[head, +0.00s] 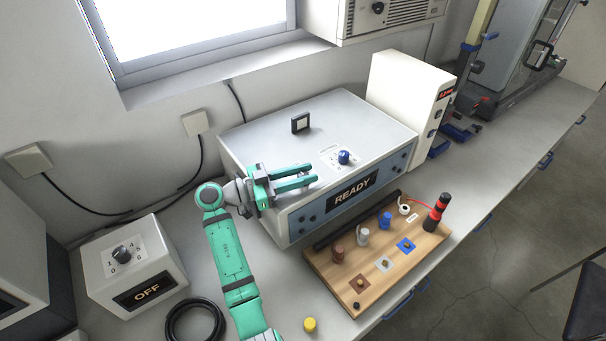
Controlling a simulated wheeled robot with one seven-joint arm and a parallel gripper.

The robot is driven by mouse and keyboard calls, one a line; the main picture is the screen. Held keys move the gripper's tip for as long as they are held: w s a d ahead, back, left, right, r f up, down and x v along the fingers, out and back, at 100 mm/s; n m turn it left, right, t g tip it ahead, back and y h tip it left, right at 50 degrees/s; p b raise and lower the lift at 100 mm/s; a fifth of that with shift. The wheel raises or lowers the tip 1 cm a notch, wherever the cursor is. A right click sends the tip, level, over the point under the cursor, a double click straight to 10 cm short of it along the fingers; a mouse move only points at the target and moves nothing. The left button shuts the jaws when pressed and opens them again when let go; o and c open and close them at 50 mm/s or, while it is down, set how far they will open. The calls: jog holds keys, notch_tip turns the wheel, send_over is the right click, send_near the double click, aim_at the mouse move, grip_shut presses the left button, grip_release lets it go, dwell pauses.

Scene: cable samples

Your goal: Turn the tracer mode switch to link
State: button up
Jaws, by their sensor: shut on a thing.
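My gripper (314,173) is at the front left of the large grey instrument (270,135), with its two green fingers pointing right. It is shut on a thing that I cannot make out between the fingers. A blue knob (343,157) stands on a white marked plate on the instrument's top, just right of the fingertips and apart from them in this view. The plate's lettering is too small to read, so I cannot tell which switch is the tracer mode switch. The instrument's front display (355,191) reads READY.
A white box (160,239) with a dark knob (122,254) reads OFF at the left. A wooden board (330,272) carries several small posts and a red-black probe (437,212). A black cable coil (194,320) and yellow cap (310,324) lie in front.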

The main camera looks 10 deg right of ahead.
jog(key=shift+f, duration=0.15)
jog(key=o, duration=1.1)
jog(key=shift+c, duration=0.2)
jog(key=a, duration=0.3)
jog(key=s+a, duration=0.1)
jog(key=a, duration=0.6)
jog(key=shift+s+a, duration=0.25)
jog(key=shift+a, duration=0.15)
jog(key=shift+d, duration=0.1)
